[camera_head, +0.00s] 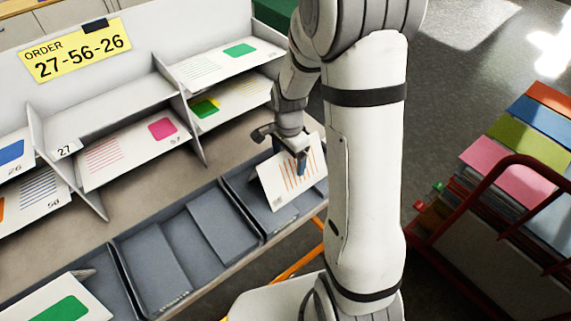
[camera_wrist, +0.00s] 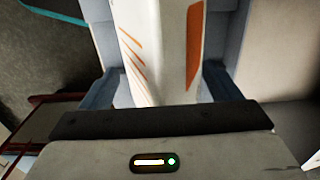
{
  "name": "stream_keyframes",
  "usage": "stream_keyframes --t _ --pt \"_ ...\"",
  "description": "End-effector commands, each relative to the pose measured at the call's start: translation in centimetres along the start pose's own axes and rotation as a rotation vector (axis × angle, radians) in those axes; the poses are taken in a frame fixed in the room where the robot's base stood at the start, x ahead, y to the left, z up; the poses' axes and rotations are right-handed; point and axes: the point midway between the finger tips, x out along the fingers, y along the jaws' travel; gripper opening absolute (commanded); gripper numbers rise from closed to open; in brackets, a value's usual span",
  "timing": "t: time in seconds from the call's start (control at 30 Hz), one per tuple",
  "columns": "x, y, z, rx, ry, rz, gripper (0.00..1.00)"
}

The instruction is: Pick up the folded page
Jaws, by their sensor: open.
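The folded page (camera_head: 285,182) is white with orange stripes. It stands tilted in the right-hand grey tray at the front edge of the table. My gripper (camera_head: 284,150) is over its upper edge, with one dark finger in front of the page. In the wrist view the page (camera_wrist: 160,45) shows orange stripes on one side and a solid orange patch on the other. It lies between the two spread fingers of my gripper (camera_wrist: 160,88), with a gap on each side. The page's lower end is hidden by my gripper's body there.
Grey trays (camera_head: 178,250) line the table front. White dividers hold other pages, including one with a pink patch (camera_head: 135,145) and one with a green patch (camera_head: 228,60). A yellow order sign (camera_head: 76,52) reads 27-56-26. A red-framed cart (camera_head: 490,180) stands right, past open floor.

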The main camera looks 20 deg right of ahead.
Motion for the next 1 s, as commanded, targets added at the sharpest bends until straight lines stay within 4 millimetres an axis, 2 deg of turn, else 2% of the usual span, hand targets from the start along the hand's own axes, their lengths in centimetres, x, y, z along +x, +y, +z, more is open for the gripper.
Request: stream_keyframes --t 0.3,0.87,1.0 --pt "0.59 0.0 -0.02 0.0 0.0 -0.001 0.83" --pt "0.55 0.01 -0.07 0.001 0.001 -0.001 0.38" --pt "0.55 0.01 -0.08 0.001 0.001 -0.001 0.37"
